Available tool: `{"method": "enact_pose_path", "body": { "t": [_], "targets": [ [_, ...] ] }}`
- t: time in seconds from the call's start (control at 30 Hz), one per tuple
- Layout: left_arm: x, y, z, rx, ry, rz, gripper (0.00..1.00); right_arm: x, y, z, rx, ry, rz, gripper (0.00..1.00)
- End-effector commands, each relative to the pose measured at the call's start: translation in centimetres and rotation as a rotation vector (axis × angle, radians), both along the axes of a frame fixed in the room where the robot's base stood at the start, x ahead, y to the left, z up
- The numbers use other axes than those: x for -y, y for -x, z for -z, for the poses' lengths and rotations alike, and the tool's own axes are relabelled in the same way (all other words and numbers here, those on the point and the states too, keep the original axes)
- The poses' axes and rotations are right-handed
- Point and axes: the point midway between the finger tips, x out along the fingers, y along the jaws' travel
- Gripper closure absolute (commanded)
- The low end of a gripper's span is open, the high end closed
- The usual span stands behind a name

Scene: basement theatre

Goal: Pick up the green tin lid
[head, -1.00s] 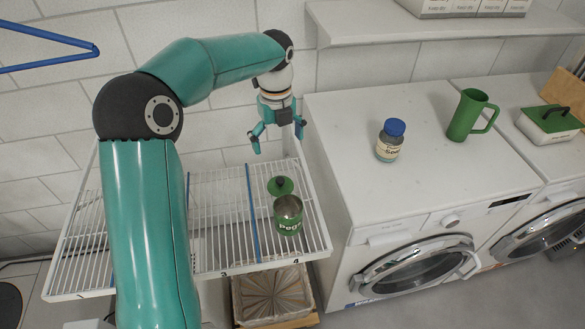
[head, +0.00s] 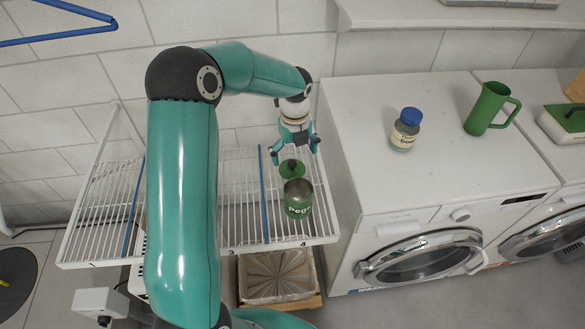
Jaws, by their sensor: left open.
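The green tin lid (head: 292,168), round with a dark knob, lies on the white wire rack (head: 190,256), in its right-hand section just behind the open green tin (head: 298,198). The tin stands upright with pale lettering on its side. My left gripper (head: 294,156) hangs over the rack with its fingers apart and pointing down. It is empty, close above and behind the lid. I cannot tell whether a finger touches the lid. My right gripper is not in view.
Blue dividers (head: 264,195) split the rack into sections. To the right, a white washing machine (head: 370,190) bears a blue-capped jar (head: 405,130) and a green jug (head: 487,108). A bin (head: 276,278) stands below the rack. A shelf (head: 440,18) hangs above.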

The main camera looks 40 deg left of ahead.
Motion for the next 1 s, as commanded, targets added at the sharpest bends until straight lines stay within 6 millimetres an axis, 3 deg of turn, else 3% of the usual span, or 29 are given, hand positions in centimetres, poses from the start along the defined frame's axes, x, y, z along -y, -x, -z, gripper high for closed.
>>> {"method": "enact_pose_path", "body": {
  "t": [0.3, 0.6, 0.93, 1.0],
  "targets": [
    [-0.7, 0.4, 4.1, -0.003, 0.001, 0.001, 0.00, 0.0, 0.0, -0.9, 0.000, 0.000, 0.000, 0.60],
    [-0.7, 0.4, 4.6, 0.000, 0.000, 0.000, 0.00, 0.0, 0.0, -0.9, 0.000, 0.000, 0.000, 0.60],
    [-0.7, 0.4, 4.5, 0.000, 0.000, -0.001, 0.55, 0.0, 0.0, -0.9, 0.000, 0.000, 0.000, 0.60],
    [-0.7, 0.4, 4.6, 0.000, 0.001, -0.001, 0.58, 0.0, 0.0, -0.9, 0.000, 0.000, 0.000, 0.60]
  ]
}}
